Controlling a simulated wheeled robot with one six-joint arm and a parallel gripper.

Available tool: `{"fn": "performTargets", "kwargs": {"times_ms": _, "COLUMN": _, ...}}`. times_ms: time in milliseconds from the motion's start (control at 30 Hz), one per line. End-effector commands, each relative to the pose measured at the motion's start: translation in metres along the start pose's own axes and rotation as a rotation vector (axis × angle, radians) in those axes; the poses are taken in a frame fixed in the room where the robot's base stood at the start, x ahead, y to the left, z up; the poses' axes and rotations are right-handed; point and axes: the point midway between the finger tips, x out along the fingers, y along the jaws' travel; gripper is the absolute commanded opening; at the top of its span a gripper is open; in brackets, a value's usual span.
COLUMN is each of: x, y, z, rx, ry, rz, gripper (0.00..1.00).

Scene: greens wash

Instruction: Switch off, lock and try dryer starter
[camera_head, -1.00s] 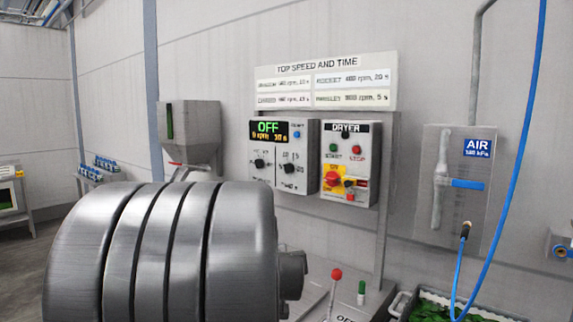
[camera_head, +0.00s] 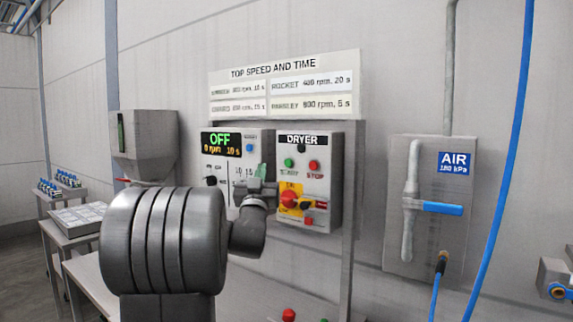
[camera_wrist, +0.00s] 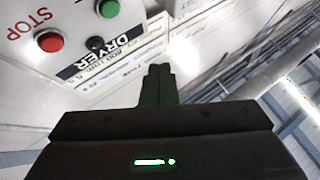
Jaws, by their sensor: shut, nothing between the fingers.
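The dryer starter (camera_head: 330,185) is a grey box on the panel, labelled DRYER, with a green START button (camera_head: 289,162) and a red STOP button (camera_head: 314,165). Below them a red rotary switch (camera_head: 290,198) sits on a yellow plate. Small red parts (camera_head: 309,220) show beside and below it, too small to identify. My gripper (camera_head: 262,171) is shut and empty, its fingers upward, in front of the gap between the speed panel and the starter. In the wrist view my gripper (camera_wrist: 158,72) shows closed fingers, with the red STOP button (camera_wrist: 50,42) at upper left.
The speed panel (camera_head: 222,163) reads OFF and 0 rpm; my arm hides its lower part. An air valve panel (camera_head: 425,240) with a blue handle and a hanging blue hose (camera_head: 505,170) stands right. A hopper (camera_head: 150,145) and tables are left.

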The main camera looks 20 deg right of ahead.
Motion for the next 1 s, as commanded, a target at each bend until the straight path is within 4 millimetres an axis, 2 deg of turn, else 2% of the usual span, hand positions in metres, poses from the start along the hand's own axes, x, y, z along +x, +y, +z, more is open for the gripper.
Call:
{"fn": "performTargets", "kwargs": {"times_ms": 367, "x": 0.002, "y": 0.001, "z": 0.001, "rx": -0.001, "ry": -0.002, "rz": 0.0, "gripper": 0.0}}
{"fn": "performTargets", "kwargs": {"times_ms": 800, "x": 0.042, "y": 0.029, "z": 0.027, "rx": -0.001, "ry": -0.005, "rz": 0.001, "gripper": 0.0}}
{"fn": "performTargets", "kwargs": {"times_ms": 1000, "x": 0.054, "y": 0.04, "z": 0.041, "rx": 0.0, "ry": -0.002, "rz": 0.0, "gripper": 0.0}}
